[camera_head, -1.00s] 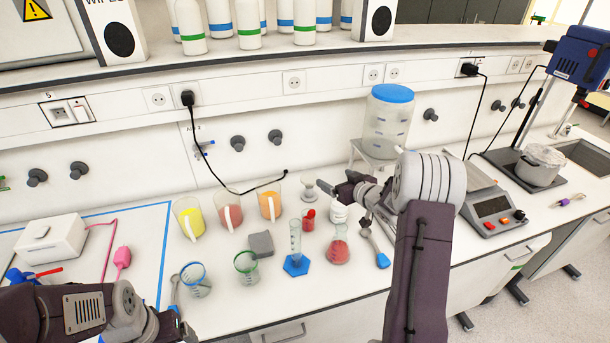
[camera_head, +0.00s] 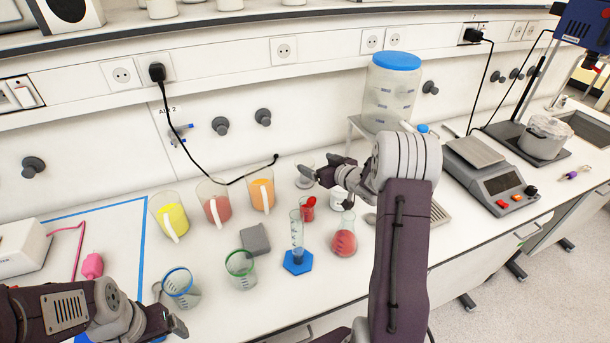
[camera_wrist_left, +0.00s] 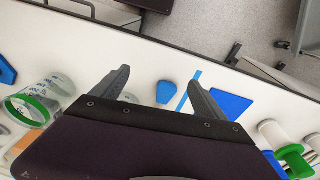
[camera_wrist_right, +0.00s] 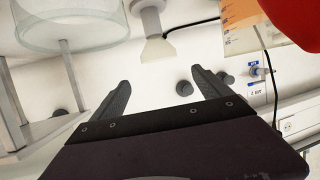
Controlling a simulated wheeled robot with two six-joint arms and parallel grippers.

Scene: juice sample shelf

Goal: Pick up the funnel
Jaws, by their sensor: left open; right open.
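The funnel (camera_wrist_right: 157,48) is pale and translucent, on a grey lower part. In the right wrist view it is ahead of the fingers, near the top centre. In the head view it stands at the back, right of the orange beaker, partly hidden by my right gripper (camera_head: 316,172). That gripper is open and empty, close in front of the funnel; contact cannot be told. Its fingers (camera_wrist_right: 161,80) are spread in the right wrist view, with nothing between them. My left gripper (camera_head: 178,325) is open and empty over the table's front left; its fingers (camera_wrist_left: 158,85) are apart.
Yellow (camera_head: 172,217), red (camera_head: 215,208) and orange (camera_head: 262,195) beakers stand left of the funnel. A graduated cylinder (camera_head: 297,232) and red flask (camera_head: 343,241) stand in front. A blue-lidded tank (camera_head: 390,92) is behind right. A scale (camera_head: 490,178) is further right.

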